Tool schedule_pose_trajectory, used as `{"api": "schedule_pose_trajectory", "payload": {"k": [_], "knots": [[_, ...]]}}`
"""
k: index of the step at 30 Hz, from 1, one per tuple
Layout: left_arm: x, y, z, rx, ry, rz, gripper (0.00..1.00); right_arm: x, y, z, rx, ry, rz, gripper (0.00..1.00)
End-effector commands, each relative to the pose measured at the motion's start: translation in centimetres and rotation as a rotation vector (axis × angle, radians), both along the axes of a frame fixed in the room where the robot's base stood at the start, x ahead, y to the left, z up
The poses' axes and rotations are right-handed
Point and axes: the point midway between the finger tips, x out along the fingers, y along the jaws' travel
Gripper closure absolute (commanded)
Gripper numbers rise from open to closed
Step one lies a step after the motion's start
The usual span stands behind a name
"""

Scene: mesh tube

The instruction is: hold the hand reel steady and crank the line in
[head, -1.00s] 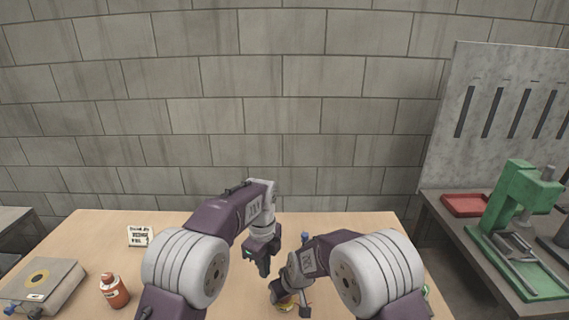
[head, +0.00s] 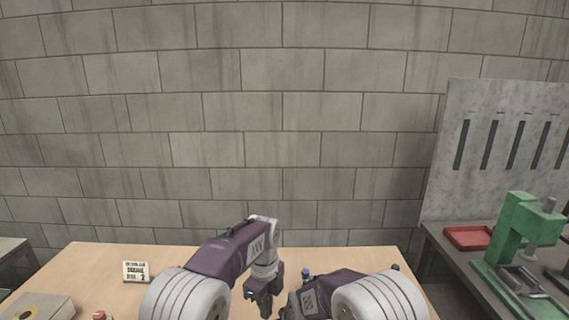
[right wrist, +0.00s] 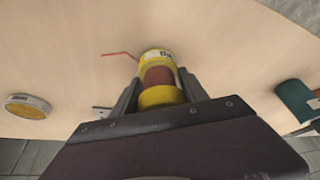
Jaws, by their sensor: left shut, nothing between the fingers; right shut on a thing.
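The hand reel (right wrist: 161,77) shows in the right wrist view as a yellow spool with a dark red winding and a white label. A thin red line (right wrist: 119,54) runs from it to the left over the pale table. My right gripper (right wrist: 158,92) is shut on the reel, with a grey finger on each side. In the head view the reel is out of sight, and my right gripper is mostly below the frame. My left gripper (head: 265,307) points down over the table near the right arm, shut and empty.
On the wooden table (head: 100,262) stand a small sign (head: 136,272) and a grey box (head: 38,307) at left. A blue-topped item (head: 306,272) is behind my right arm. The right wrist view shows a round tin (right wrist: 27,107) and a green cylinder (right wrist: 296,101). A green press (head: 515,235) is at right.

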Motion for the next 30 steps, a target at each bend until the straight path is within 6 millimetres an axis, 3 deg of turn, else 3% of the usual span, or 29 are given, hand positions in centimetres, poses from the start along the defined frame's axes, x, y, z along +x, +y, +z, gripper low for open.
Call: {"api": "schedule_pose_trajectory", "payload": {"k": [30], "knots": [[0.47, -0.61, 0.00, 0.000, 0.000, 0.000, 1.00, 0.02, 0.01, 0.03, 0.000, -0.001, 0.000, 0.95]]}}
